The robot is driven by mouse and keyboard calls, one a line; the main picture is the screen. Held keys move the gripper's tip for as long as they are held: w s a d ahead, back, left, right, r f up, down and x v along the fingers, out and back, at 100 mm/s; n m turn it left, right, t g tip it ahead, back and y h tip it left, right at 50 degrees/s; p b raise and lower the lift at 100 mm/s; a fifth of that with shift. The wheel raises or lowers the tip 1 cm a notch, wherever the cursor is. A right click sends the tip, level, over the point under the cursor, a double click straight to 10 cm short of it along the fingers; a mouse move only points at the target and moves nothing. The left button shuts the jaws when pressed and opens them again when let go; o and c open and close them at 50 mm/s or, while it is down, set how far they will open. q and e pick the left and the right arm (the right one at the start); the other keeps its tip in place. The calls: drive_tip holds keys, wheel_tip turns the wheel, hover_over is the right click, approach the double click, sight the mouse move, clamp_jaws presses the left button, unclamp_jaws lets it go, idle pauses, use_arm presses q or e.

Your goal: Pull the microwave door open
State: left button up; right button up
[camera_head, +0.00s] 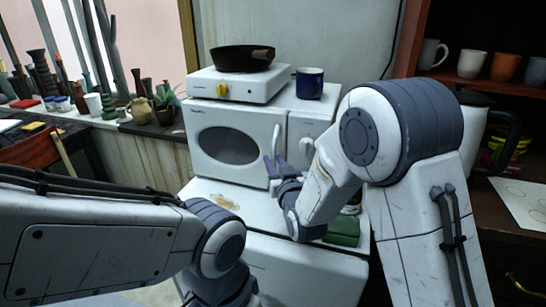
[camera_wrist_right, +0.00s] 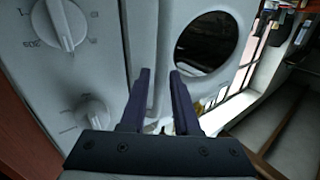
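The white microwave (camera_head: 195,150) stands on a white cabinet against the wall. Its door has a dark oval window (camera_head: 228,145) and looks closed. The upright white door handle (camera_head: 274,150) is on the door's right side, beside the control panel. My right gripper (camera_head: 273,162) is at the handle. In the right wrist view its two dark fingers (camera_wrist_right: 161,72) are apart, with the handle (camera_wrist_right: 163,50) showing between them. I cannot tell whether either finger touches it. The oval window (camera_wrist_right: 206,42) is to the right there. My left gripper is out of view; only its arm shows.
A hot plate (camera_head: 238,86) with a black pan (camera_head: 243,58) and a blue mug (camera_head: 309,83) sit on the microwave. A green folded cloth (camera_head: 343,232) lies on the cabinet top (camera_head: 205,190) in front. Two knobs (camera_wrist_right: 66,25) are on the panel. Shelves with mugs are at right.

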drive_tip(key=shift+w+a, duration=0.15)
drive_tip(key=shift+w, duration=0.4)
clamp_jaws()
idle(1.1)
